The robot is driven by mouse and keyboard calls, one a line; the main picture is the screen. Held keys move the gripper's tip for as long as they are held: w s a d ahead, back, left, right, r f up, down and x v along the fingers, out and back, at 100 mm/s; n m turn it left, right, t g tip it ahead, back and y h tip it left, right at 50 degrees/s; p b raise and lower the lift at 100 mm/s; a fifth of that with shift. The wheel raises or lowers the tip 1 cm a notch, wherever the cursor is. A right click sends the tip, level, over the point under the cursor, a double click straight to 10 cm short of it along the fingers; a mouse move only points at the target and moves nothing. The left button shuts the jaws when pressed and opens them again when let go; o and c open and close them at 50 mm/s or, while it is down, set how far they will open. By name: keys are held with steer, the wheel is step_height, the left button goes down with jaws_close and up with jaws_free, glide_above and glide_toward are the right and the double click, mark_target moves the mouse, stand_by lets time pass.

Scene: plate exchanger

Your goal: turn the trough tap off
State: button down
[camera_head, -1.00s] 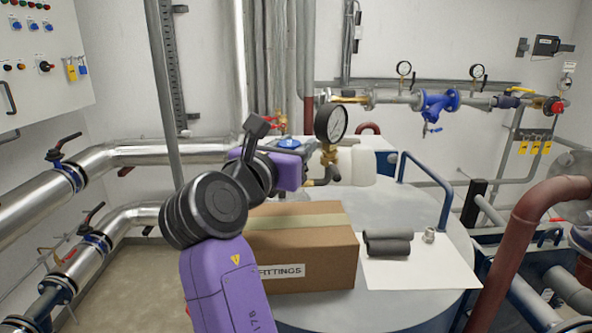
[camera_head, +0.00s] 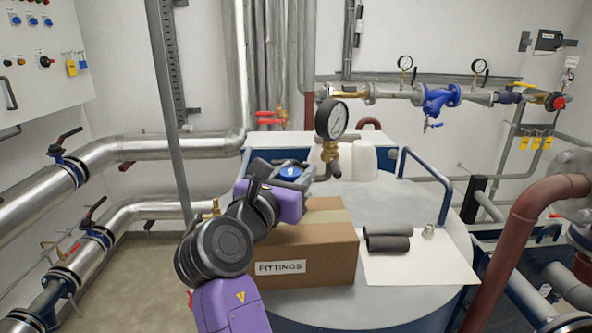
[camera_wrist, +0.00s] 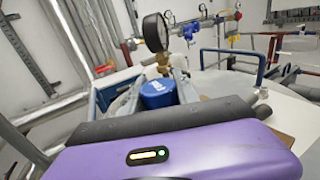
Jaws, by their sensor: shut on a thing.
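Red-handled valves (camera_head: 268,117) on brass fittings stand on the back wall's vertical pipes in the head view, behind the tank; I cannot tell for sure which is the trough tap. A small red and brass piece (camera_wrist: 104,67) shows at the left in the wrist view. My gripper (camera_head: 287,173) is in front of and below these valves, apart from them. It is shut on a round blue object (camera_head: 290,172) with a pale mark on top. The blue object also shows between the fingers in the wrist view (camera_wrist: 158,94). Its lower part is hidden.
A cardboard box marked FITTINGS (camera_head: 310,262) sits on the round tank lid (camera_head: 395,305), close to my arm. A pressure gauge (camera_head: 331,120) on a brass stem rises just right of the gripper. Dark rolls (camera_head: 388,239) lie on a white sheet (camera_head: 430,268).

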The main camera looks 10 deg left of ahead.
steer(key=shift+f, duration=0.35)
steer(key=c, duration=0.9)
jaws_free()
steer(key=shift+r, duration=0.1)
